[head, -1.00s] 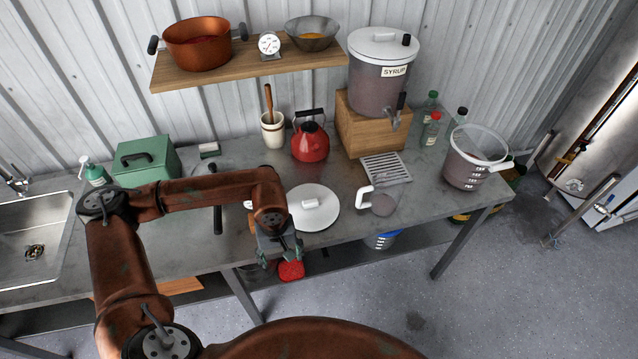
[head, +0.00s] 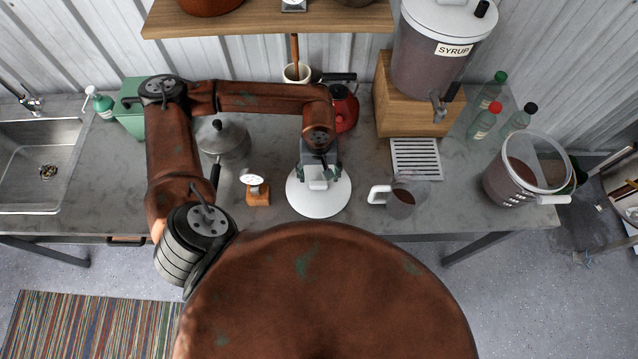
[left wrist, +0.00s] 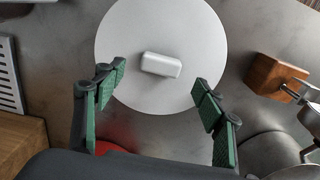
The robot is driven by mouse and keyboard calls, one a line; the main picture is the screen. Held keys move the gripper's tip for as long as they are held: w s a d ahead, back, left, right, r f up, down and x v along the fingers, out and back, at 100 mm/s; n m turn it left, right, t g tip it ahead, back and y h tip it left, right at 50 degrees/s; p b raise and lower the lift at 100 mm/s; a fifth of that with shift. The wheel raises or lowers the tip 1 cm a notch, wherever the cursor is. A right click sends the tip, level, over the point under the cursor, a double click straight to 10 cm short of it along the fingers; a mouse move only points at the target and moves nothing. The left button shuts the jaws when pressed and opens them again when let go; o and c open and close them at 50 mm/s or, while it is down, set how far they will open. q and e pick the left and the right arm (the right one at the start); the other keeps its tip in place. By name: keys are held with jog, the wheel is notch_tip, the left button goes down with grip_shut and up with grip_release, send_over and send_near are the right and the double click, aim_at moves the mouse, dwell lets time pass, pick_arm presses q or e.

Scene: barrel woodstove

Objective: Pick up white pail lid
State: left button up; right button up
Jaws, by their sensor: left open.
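The white pail lid (head: 319,200) lies flat on the grey steel counter, a round disc with a raised block handle. In the left wrist view the lid (left wrist: 190,88) fills the upper middle, with its white handle (left wrist: 161,65) on top. My left gripper (head: 318,174) is above the lid's far part, pointing down. In the left wrist view its two green-padded fingers (left wrist: 158,88) are spread wide, with the handle ahead of and between them, untouched. The gap in height to the lid is hard to tell. My right gripper is not in view.
A small wooden block with a round dial (head: 257,192) and a steel pot (head: 224,139) stand left of the lid. A clear measuring cup (head: 401,204) stands close on its right. A red kettle (head: 344,108) is behind. The counter's front edge is near the lid.

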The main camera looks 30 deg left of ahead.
aim_at(318, 183)
pick_arm(q)
notch_tip(318, 183, down, 4)
jog(key=shift+w+r+p, duration=0.1)
jog(key=shift+p, duration=0.45)
jog(key=shift+f, duration=0.65)
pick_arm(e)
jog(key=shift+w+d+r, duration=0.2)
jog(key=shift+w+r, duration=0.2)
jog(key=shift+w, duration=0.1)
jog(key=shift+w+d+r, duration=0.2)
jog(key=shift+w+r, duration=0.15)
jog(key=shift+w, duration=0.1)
pick_arm(q)
jog(key=shift+c, duration=0.4)
jog(key=c, duration=1.3)
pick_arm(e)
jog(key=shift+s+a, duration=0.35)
pick_arm(q)
jog(key=shift+r, duration=0.1)
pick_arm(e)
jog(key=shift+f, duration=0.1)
